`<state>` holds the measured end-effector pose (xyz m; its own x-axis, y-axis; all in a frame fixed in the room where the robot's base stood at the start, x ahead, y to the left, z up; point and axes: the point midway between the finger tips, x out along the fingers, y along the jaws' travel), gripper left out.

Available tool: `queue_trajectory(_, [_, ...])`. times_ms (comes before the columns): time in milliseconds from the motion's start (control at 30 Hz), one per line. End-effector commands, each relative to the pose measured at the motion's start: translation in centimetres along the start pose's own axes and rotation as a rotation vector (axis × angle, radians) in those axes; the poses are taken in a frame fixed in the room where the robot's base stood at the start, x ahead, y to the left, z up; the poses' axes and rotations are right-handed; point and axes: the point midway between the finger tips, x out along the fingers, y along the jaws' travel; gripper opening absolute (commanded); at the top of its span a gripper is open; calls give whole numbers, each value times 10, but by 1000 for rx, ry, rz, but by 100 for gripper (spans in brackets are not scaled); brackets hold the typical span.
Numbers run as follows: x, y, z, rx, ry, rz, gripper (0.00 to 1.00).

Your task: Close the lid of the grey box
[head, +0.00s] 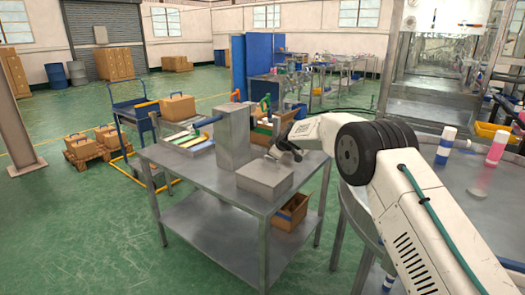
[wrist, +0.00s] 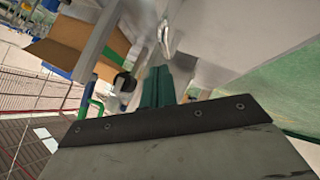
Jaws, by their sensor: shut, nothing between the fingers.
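The grey box (head: 265,184) sits on the near right part of the metal table in the head view. Its top looks flat and level, with no raised lid to be seen; a thin seam cannot be made out at this size. A taller grey block (head: 233,138) stands upright right behind and left of it. My gripper (head: 279,153) is shut and empty, just above and behind the box's far right side. Whether it touches the box cannot be told. In the wrist view a large pale surface fills the upper right, and I cannot tell which thing it is.
The metal table (head: 190,180) has clear room at its front left. A round steel table (head: 478,195) with bottles stands to the right.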

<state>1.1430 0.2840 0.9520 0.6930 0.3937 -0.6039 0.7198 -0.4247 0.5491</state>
Motion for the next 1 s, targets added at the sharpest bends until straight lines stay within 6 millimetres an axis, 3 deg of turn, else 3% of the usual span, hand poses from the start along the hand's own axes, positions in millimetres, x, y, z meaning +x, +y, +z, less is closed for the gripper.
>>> queue_trajectory(200, [6,8,19,18,-5,-6,0])
queue_trajectory(1000, [10,8,24,17,-7,-8,0])
